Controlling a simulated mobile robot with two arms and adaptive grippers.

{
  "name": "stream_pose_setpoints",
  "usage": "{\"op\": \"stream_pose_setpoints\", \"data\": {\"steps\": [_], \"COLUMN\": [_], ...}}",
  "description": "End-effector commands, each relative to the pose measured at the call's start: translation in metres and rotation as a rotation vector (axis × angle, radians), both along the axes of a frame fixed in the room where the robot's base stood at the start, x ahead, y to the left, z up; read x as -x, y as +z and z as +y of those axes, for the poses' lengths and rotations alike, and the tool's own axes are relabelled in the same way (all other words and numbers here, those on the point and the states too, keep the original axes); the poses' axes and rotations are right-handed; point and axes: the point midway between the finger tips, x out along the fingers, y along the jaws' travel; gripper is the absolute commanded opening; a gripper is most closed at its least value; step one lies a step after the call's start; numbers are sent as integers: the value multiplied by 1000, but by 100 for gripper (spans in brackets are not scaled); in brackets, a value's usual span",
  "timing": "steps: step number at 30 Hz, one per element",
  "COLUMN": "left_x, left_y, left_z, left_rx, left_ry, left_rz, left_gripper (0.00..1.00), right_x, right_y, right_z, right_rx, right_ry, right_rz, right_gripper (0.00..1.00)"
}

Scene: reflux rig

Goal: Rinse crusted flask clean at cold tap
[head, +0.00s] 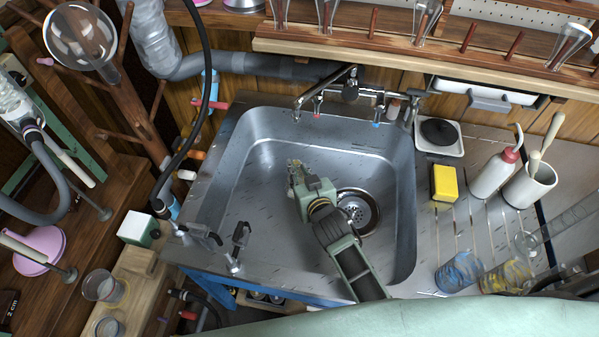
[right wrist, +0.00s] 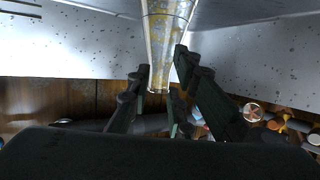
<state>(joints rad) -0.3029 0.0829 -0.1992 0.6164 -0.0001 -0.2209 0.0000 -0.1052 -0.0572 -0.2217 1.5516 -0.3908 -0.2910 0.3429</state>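My right gripper (head: 297,172) is low over the left-middle of the steel sink (head: 260,235), left of the drain (head: 358,212). In the right wrist view its dark fingers (right wrist: 163,66) are closed around a narrow, tapered glass piece crusted yellow, which looks like the crusted flask (right wrist: 167,30). Only part of the flask shows there; in the head view it is barely seen at the fingertips. The tap (head: 350,88) is at the sink's back, with a blue-marked cold handle (head: 376,124) and a red-marked handle (head: 317,114). No water is visible. My left gripper is out of view.
A yellow sponge (head: 444,183), a wash bottle (head: 493,175) and a white pot (head: 530,184) stand right of the sink. Stained glassware (head: 458,271) is at lower right. A wooden peg rack (head: 420,55) runs above the tap. A round flask (head: 80,38) hangs upper left.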

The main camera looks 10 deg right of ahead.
Motion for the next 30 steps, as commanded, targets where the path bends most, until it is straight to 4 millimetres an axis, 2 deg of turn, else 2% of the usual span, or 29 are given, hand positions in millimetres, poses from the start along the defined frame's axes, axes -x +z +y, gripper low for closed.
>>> {"op": "stream_pose_setpoints", "data": {"steps": [1,7,19,23,30], "left_x": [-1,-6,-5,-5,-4], "left_y": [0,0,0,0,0], "left_z": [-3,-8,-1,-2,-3], "left_rx": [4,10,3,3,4], "left_ry": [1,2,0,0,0], "left_rz": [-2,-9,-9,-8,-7], "left_gripper": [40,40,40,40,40], "right_x": [1,1,7,25,73], "right_y": [-2,-2,0,7,27], "right_z": [0,0,-1,-3,-9], "right_rx": [1,1,1,1,-1], "right_ry": [0,0,0,0,1], "right_rz": [4,4,4,5,6], "right_gripper": [24,41,41,41,41]}}
